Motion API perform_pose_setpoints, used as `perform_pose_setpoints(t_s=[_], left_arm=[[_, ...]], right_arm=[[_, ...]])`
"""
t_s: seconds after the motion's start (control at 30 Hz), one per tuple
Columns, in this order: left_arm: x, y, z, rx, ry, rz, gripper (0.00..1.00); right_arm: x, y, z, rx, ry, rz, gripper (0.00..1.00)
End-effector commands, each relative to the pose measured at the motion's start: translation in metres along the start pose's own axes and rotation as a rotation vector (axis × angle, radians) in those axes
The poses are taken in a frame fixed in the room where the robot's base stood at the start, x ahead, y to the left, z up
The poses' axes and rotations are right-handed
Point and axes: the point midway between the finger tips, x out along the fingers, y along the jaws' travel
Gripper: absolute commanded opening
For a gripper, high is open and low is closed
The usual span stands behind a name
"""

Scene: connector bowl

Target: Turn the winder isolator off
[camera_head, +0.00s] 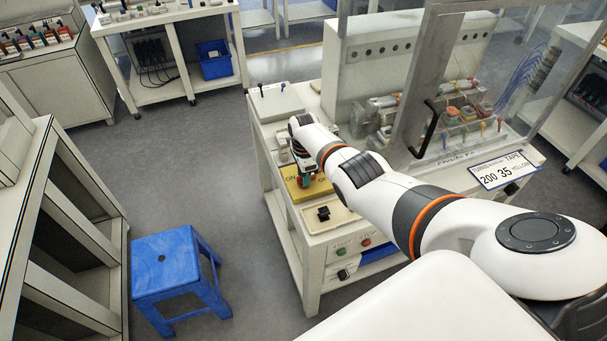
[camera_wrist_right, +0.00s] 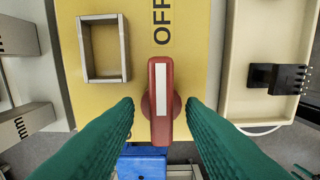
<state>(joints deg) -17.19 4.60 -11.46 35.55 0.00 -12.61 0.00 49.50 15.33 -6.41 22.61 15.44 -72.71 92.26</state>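The winder isolator's red handle (camera_wrist_right: 162,125) has a white stripe and sits on a yellow plate (camera_wrist_right: 200,40). It lies up and down in the right wrist view, its upper end below the black OFF label (camera_wrist_right: 162,22). In the head view the yellow plate (camera_head: 292,194) is on the bench front, with ON lettering partly visible and the red handle (camera_head: 303,183) mostly under my gripper. My right gripper (camera_wrist_right: 160,104) is open, its green fingers on either side of the handle with gaps showing. My left gripper is not in view.
A metal rectangular frame (camera_wrist_right: 84,50) stands on the plate beside the handle. A cream tray (camera_head: 343,217) with a black connector (camera_wrist_right: 280,77) is alongside. Buttons (camera_head: 366,241) are on the bench front. A blue stool (camera_head: 165,262) stands on the floor to the left, with clear floor around it.

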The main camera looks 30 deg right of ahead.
Motion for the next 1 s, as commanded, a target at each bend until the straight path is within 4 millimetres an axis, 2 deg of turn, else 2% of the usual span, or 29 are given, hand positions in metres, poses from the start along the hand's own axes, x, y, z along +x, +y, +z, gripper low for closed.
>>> perform_pose_setpoints(t_s=[0.2,0.33,0.57,0.8,1.0], left_arm=[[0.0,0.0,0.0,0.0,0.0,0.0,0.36],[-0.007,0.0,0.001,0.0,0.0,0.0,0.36],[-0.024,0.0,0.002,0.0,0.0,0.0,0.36],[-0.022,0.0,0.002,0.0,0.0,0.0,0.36],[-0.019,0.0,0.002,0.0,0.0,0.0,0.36]], right_arm=[[0.0,-0.001,-0.001,-0.001,0.001,-0.002,0.36],[-0.01,0.0,-0.001,-0.002,0.001,-0.001,0.36],[-0.051,0.0,0.0,-0.002,0.0,0.003,0.36],[-0.094,0.0,0.0,-0.001,0.001,0.003,0.36],[-0.115,0.0,0.0,-0.001,0.001,0.001,0.36]])
